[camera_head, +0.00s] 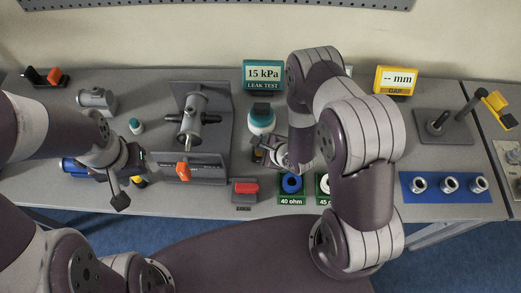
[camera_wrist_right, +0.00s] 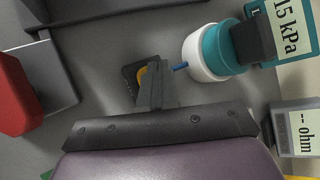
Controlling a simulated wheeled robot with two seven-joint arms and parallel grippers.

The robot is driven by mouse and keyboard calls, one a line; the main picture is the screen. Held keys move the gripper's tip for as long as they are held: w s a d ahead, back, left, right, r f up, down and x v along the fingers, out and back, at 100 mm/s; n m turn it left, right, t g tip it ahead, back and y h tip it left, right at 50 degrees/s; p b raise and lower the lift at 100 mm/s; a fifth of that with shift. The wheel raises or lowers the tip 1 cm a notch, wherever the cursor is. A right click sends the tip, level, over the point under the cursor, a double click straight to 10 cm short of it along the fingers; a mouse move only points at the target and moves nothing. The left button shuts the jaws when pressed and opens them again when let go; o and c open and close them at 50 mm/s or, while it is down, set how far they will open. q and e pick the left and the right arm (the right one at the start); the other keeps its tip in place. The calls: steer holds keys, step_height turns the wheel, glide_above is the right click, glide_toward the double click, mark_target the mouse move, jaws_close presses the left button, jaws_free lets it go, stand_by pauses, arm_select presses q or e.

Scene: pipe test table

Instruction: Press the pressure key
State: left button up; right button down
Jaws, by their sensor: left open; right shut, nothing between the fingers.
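The unit also shows in the wrist view (camera_wrist_right: 222,50), with a short blue spout toward my fingers. The fingers of my right gripper (camera_wrist_right: 153,63) are shut and empty, over a small dark pad with a yellow part (camera_wrist_right: 131,76). The fingers partly hide that pad. I cannot tell whether they touch it, or whether it is the pressure key. The teal display (camera_head: 263,76) reads 15 kPa, LEAK TEST. My left gripper (camera_head: 129,190) is open at the left, near the table's front edge.
A red block on a grey base (camera_head: 245,187) is near the front edge. A grey pipe fitting (camera_head: 190,118) with an orange handle stands left of the teal unit. Blue and white rings (camera_head: 291,184) lie to the right, partly behind my right arm.

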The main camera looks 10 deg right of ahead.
steer(key=shift+f+b, duration=0.3)
steer(key=shift+f, duration=0.1)
stand_by(0.6)
steer(key=shift+r, duration=0.1)
steer(key=shift+r+p, duration=0.75)
steer(key=shift+p, duration=0.05)
steer(key=shift+r, duration=0.1)
step_height(320, 180, up, 5)
steer(key=p, duration=0.4)
steer(key=shift+p, duration=0.3)
stand_by(0.4)
